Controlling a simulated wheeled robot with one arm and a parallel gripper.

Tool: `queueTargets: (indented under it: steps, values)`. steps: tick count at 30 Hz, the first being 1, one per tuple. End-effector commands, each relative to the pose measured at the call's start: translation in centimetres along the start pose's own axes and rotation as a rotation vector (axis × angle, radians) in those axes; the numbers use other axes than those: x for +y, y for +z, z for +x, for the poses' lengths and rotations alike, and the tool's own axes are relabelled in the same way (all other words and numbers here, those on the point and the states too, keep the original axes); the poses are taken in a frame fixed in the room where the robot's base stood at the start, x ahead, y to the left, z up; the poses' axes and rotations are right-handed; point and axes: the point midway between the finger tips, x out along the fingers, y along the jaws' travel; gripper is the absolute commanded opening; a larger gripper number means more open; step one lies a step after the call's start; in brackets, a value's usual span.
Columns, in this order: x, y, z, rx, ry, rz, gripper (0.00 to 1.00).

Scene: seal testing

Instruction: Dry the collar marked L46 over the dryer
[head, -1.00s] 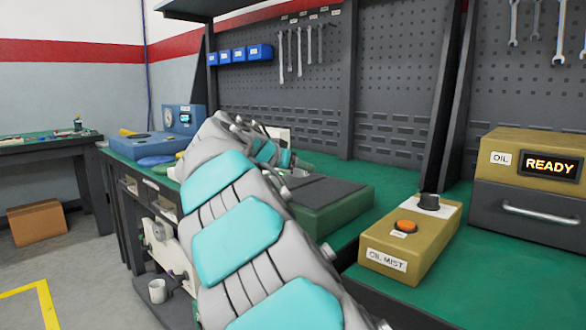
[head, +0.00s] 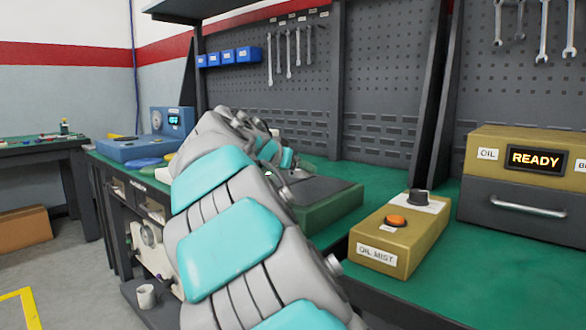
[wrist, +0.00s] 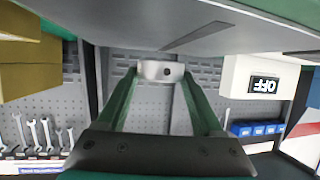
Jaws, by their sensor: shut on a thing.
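In the wrist view my gripper (wrist: 160,82) has its two green fingers closed on a pale grey collar (wrist: 150,69). A small dark spot shows on the collar's face; no L46 marking is readable. In the wrist view, which looks upside down, a white box (wrist: 238,75) with a display reading OFF is beside the fingers; no label shows whether it is the dryer. In the head view my arm hides most of the gripper and the collar, near a green block with a dark grey top (head: 335,205).
An OIL MIST box (head: 400,240) with an orange button and an oil unit (head: 515,155) reading READY stand at the right. A blue device (head: 150,145) stands at the far left of the bench. Wrenches and blue bins (head: 228,57) hang on the pegboard. Green bench between the boxes is clear.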

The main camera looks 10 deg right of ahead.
Motion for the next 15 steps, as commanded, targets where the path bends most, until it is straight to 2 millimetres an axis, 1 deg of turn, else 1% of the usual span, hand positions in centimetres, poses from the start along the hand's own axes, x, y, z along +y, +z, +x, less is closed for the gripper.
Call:
queueTargets:
  steps: [15]
  values:
    - [1.8,0.2,-0.3,0.000,0.000,-0.001,0.00]
